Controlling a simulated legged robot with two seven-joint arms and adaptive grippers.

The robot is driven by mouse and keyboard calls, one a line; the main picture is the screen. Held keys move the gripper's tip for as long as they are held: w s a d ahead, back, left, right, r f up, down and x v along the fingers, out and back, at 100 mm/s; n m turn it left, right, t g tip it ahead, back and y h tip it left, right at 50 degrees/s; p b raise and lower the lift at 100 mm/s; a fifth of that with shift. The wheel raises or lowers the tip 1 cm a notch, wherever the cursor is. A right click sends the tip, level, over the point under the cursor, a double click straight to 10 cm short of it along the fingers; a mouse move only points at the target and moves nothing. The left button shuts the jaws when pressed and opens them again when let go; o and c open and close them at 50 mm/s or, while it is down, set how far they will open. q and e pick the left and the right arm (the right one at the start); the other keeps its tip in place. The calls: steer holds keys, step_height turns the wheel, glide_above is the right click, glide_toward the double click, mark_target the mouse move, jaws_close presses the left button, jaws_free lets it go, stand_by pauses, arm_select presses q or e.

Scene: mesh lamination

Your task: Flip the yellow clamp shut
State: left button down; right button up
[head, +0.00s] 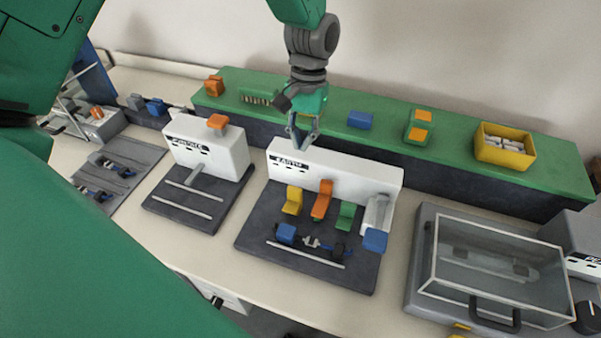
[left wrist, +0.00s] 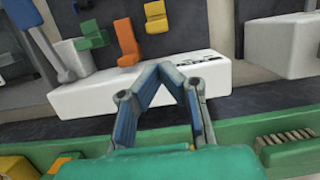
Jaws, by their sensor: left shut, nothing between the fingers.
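The yellow clamp (head: 292,200) is a small bent piece at the left of a row of clamps, in front of the white block labelled EARTH (head: 342,179). It also shows at the top of the left wrist view (left wrist: 156,17). My left gripper (head: 302,138) points down above the back left part of the white block, behind and above the yellow clamp and apart from it. Its fingertips (left wrist: 172,68) come together with nothing between them. My right gripper is not in view.
An orange clamp (head: 322,201) and a green clamp (head: 346,216) stand right of the yellow one. A blue block (head: 375,240) sits at the plate's right. Blue and black parts (head: 287,233) lie in front. A green shelf (head: 387,135) runs behind; a glass-lidded box (head: 490,265) stands right.

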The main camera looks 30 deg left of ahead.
arm_select(q)
glide_toward(290, 209)
steer(key=w+f, duration=0.2)
steer(key=f, duration=0.1)
steer(key=w+f, duration=0.1)
steer(key=f, duration=0.1)
steer(key=shift+w+a+f+p, duration=0.1)
steer(key=shift+a+f+p, duration=0.15)
steer(key=shift+a+p, duration=0.15)
steer(key=s+p, duration=0.1)
steer(key=s, duration=0.1)
steer(key=s+d, duration=0.1)
steer(key=s, duration=0.1)
steer(key=shift+r+p, duration=0.1)
steer(key=shift+p, duration=0.25)
steer(key=shift+s, duration=0.35)
